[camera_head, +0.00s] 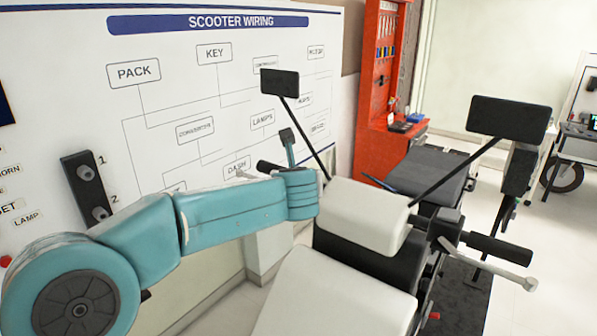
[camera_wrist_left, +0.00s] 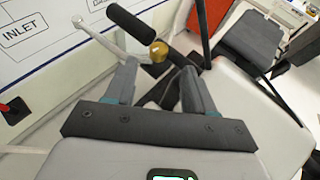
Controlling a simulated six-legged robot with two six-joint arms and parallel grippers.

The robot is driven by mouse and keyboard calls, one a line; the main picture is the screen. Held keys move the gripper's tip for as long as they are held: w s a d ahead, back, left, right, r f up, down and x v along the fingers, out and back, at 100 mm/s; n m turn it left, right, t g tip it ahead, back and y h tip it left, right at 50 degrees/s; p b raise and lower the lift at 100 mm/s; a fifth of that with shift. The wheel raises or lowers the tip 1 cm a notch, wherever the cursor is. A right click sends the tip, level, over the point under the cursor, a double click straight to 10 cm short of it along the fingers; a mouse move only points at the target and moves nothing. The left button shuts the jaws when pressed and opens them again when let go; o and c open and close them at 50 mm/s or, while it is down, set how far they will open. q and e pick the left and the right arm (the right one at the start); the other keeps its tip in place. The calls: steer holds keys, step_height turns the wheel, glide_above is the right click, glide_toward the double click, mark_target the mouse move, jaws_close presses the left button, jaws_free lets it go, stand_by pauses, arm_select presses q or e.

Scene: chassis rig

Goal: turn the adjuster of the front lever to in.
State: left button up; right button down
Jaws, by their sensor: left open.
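A brass-coloured round adjuster (camera_wrist_left: 158,51) sits at the inner end of a silver lever (camera_wrist_left: 105,42) in the left wrist view. The lever runs to the upper left, beside a black handlebar grip (camera_wrist_left: 130,24). My left gripper (camera_wrist_left: 160,68) is open, its two fingers spread with the adjuster just beyond and between their tips. I cannot tell whether either finger touches it. In the head view my teal left arm reaches the scooter's left handlebar, with a gripper finger (camera_head: 288,136) showing above its wrist. The adjuster is hidden there. My right gripper is not in view.
The scooter's pale front cover (camera_head: 365,215) lies right of my left wrist. Mirrors (camera_head: 279,83) on thin stalks rise nearby. A second grip (camera_head: 497,248) and lever (camera_head: 505,272) are at right. A wiring board (camera_head: 215,90) stands behind. A red tool cabinet (camera_head: 380,100) is farther back.

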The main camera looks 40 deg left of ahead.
arm_select(q)
steer(key=p+x, duration=0.1)
steer(key=x, duration=0.6)
steer(key=shift+w+a, duration=0.1)
steer(key=shift+s+r, duration=0.25)
steer(key=shift+s, duration=0.15)
steer(key=shift+c, duration=0.3)
steer(key=shift+w, duration=0.1)
jaws_close()
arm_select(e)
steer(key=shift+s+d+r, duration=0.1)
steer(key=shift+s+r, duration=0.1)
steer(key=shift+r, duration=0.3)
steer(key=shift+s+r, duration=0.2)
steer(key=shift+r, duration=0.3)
